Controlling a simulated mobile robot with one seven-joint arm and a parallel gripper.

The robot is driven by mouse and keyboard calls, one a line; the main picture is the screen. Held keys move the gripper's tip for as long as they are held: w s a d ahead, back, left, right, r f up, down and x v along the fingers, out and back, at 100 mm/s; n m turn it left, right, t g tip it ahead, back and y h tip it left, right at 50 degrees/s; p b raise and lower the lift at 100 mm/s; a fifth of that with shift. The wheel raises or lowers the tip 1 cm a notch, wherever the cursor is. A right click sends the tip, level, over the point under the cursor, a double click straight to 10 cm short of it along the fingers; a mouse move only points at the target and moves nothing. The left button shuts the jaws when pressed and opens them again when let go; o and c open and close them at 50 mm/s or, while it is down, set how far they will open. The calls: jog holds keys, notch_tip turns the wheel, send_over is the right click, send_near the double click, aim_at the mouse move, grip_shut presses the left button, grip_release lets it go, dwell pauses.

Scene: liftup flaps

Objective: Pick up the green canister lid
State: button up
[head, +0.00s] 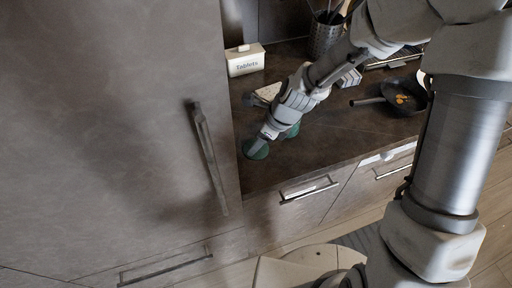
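A dark green round piece (256,150), which looks like the lid, is at the left end of the dark countertop, close to the tall cabinet. A second green piece (292,131) shows just right of my gripper, partly hidden behind it; I cannot tell whether it is the canister. My gripper (266,138) reaches down and to the left, its tip at the upper edge of the first green piece. The fingers are too small to tell whether they are open or shut, or whether they touch it.
A tall grey cabinet door with a long handle (208,158) stands close on the left. A white "Tablets" box (245,60), a utensil holder (325,35) and a black pan (404,95) are on the counter. The counter's front middle (335,140) is clear.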

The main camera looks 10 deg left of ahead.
jog(key=shift+f, duration=0.1)
grip_shut()
dwell(0.6)
